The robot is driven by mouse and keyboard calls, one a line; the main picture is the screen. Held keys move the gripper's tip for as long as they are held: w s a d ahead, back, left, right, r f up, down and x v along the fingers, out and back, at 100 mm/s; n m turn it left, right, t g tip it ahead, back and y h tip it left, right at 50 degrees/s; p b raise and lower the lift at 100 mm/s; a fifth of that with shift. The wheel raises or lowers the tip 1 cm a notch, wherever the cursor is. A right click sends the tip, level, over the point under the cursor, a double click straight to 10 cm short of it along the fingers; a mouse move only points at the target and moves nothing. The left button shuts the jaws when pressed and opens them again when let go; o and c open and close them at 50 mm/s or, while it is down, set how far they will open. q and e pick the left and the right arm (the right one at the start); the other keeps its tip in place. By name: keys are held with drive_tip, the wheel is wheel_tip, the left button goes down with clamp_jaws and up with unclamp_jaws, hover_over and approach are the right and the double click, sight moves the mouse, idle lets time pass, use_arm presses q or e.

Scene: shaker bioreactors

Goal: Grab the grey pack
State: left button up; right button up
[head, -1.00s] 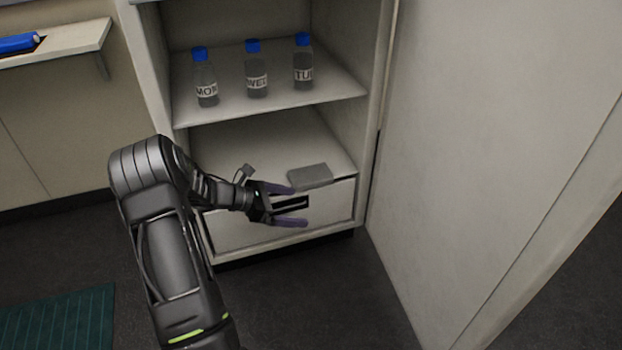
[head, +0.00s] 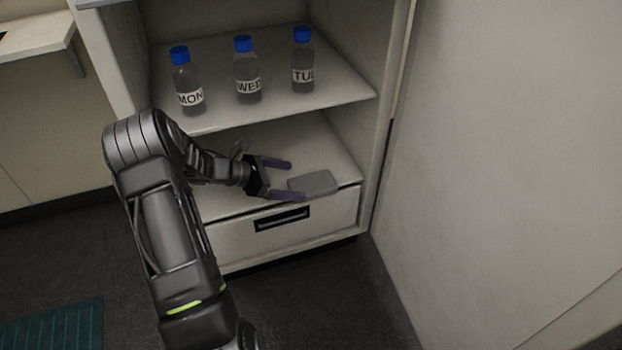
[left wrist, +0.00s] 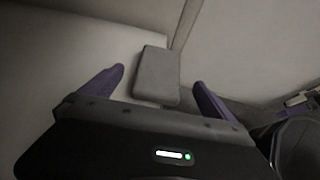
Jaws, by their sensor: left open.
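The grey pack (head: 314,183) is a small flat block lying on the lower shelf (head: 290,143) of the open cabinet, close to its front edge. My left gripper (head: 287,180) is open and stands just left of the pack, its two purple fingers pointing towards it. In the left wrist view the pack (left wrist: 157,75) lies ahead of and between the spread fingers of my left gripper (left wrist: 159,84). My right gripper is not in view.
Three blue-capped bottles (head: 247,70), labelled MON, WED and TUE-like, stand on the shelf above (head: 310,85). A drawer (head: 285,222) with a dark handle is below the pack. The open cabinet door (head: 490,130) bounds the right side. A side counter (head: 35,35) is at left.

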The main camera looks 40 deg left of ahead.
sight(312, 183)
use_arm(q)
drive_tip(key=shift+b+x, duration=0.35)
drive_tip(key=shift+x, duration=0.9)
drive_tip(key=b+x, duration=0.2)
drive_tip(key=x, duration=0.3)
drive_tip(key=shift+w+f, duration=0.1)
drive_tip(key=c, duration=1.7)
